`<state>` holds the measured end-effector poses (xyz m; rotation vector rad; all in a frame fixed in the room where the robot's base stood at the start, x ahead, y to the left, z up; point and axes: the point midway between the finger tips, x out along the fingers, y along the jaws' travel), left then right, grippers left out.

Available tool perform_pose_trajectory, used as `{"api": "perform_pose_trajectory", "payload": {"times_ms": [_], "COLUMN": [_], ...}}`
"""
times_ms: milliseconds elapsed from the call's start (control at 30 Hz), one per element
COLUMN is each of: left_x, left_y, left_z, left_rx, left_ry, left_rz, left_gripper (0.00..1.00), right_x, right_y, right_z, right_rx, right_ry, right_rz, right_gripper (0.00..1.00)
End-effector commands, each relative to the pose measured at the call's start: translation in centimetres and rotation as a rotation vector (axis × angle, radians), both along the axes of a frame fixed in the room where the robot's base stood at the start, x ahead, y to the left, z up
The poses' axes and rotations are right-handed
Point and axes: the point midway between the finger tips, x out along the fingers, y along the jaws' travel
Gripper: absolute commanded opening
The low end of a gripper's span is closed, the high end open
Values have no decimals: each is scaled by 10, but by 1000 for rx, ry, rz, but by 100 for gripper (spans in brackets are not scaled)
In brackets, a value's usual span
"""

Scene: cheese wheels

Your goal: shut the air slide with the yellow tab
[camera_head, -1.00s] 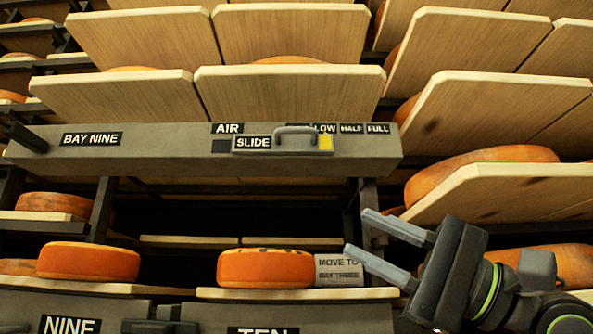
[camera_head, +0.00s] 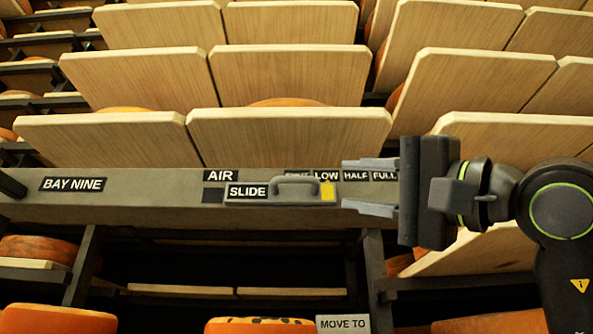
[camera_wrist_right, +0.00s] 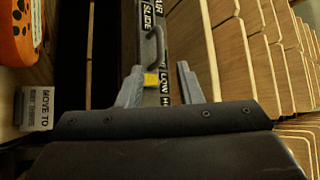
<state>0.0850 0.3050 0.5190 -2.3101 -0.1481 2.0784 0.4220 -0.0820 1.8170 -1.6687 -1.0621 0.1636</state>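The air slide (camera_head: 250,191) is a grey plate marked SLIDE, with a raised bar handle (camera_head: 295,181) and a yellow tab (camera_head: 328,191) at its right end. It sits on the grey rail marked BAY NINE. The yellow tab lies below the LOW label. My right gripper (camera_head: 355,186) is open, its fingers pointing left at the rail over the HALF label, just right of the tab. In the right wrist view the yellow tab (camera_wrist_right: 151,79) and the handle (camera_wrist_right: 155,45) show between and beyond the open fingers. My left gripper is not in view.
Wooden shelf boards (camera_head: 290,135) stand above the rail, with orange cheese wheels behind. Below the rail is a dark opening with a lower shelf (camera_head: 180,291). A cheese wheel (camera_head: 260,325) and a MOVE TO card (camera_head: 343,324) sit at the bottom.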

Motion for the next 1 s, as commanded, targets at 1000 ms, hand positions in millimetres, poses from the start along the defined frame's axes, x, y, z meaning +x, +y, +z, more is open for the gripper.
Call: {"api": "perform_pose_trajectory", "payload": {"times_ms": [1000], "left_x": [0], "left_y": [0], "left_z": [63], "left_rx": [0], "left_ry": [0], "left_rz": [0], "left_gripper": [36], "right_x": [68], "right_y": [81], "right_z": [44], "right_rx": [0], "right_ry": [1], "right_rz": [1], "right_gripper": [32]}}
